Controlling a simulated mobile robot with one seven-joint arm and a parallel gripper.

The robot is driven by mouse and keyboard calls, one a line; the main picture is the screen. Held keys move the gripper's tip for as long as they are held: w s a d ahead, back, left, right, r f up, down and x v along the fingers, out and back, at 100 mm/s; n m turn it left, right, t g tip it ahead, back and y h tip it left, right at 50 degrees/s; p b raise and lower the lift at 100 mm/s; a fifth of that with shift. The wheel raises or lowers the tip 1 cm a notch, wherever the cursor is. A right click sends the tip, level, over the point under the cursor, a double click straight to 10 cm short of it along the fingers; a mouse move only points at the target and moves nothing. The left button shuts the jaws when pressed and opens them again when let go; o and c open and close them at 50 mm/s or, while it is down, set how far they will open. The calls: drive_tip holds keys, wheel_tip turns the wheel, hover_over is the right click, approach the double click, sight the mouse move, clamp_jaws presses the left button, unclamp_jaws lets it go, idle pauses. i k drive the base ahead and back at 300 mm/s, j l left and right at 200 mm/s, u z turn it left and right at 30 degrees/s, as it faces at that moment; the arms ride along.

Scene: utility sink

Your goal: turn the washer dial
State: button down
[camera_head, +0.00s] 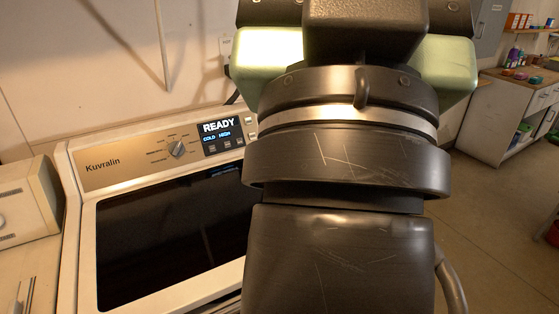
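The washer (75,236) is a white top-loading machine with a dark glass lid, on the left half of the head view. Its dial (178,149) is a small round silver knob on the bronze control panel (125,164), with printed labels around it. The pointer's exact setting is too small to read. The display (223,134) right of the dial reads READY, COLD and HIGH. My dark arm fills the middle and right of the view, to the right of the dial. My gripper is not visible. Nothing is seen touching the dial.
A white appliance (22,199) with a round knob stands left of the washer. My arm hides the washer's right side. At the far right are a workbench (505,120) and shelves with coloured items. The floor (500,225) at right is mostly clear.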

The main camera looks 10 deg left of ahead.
sight(176, 148)
drive_tip(key=i+j, duration=0.25)
drive_tip(key=i, duration=0.2)
drive_tip(key=i+j, duration=0.3)
drive_tip(key=i, duration=0.2)
